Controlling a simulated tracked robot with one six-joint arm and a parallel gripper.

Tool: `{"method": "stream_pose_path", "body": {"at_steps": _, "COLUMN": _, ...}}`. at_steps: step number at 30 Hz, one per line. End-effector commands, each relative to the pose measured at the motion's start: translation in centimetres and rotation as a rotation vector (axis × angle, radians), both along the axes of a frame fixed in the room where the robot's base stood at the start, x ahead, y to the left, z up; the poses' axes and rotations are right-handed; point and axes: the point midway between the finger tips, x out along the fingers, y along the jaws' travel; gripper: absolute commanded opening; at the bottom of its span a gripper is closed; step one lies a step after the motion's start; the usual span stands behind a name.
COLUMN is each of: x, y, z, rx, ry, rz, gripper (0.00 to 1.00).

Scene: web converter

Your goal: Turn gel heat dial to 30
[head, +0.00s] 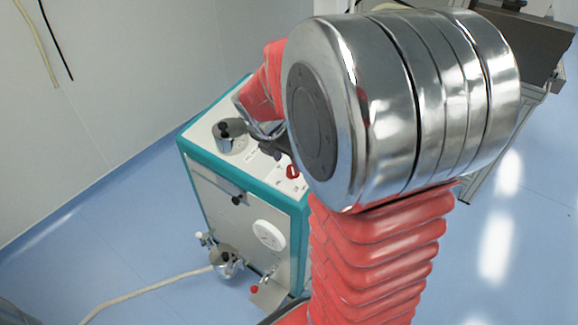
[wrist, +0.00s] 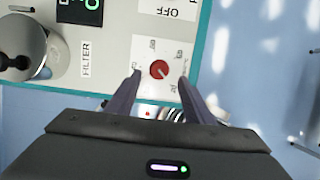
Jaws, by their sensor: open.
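A red dial (wrist: 159,69) sits on a pale square plate with several small marks around it in the wrist view. It has a light pointer line, seemingly toward the lower right; the numbers are too small to read surely. It also shows as a small red knob (head: 292,171) on the machine's top in the head view. My gripper (wrist: 160,76) is open, its two dark fingers on either side of the dial, with visible gaps. I cannot tell how high the tips are above the panel. In the head view my arm hides most of the gripper.
The machine (head: 213,160) is a white box with teal edges on a blue floor. A metal cylinder with a black top (head: 231,135) stands on its top left. A FILTER label (wrist: 86,58) and an OFF label (wrist: 183,10) lie near the dial. A wall is at left.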

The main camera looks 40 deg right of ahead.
Motion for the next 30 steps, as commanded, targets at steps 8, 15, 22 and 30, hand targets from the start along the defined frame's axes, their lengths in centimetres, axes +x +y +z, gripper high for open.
{"method": "stream_pose_path", "body": {"at_steps": 8, "x": 0.5, "y": -1.4, "z": -3.6, "rx": 0.001, "ry": 0.001, "rz": -0.001, "gripper": 0.47}}
{"method": "stream_pose_path", "body": {"at_steps": 15, "x": 0.6, "y": -1.9, "z": -4.7, "rx": 0.000, "ry": -0.001, "rz": -0.002, "gripper": 0.47}}
{"method": "stream_pose_path", "body": {"at_steps": 22, "x": 0.7, "y": -1.9, "z": -4.7, "rx": 0.001, "ry": -0.002, "rz": -0.001, "gripper": 0.47}}
{"method": "stream_pose_path", "body": {"at_steps": 30, "x": 0.7, "y": -1.9, "z": -4.7, "rx": 0.001, "ry": -0.002, "rz": -0.001, "gripper": 0.29}}
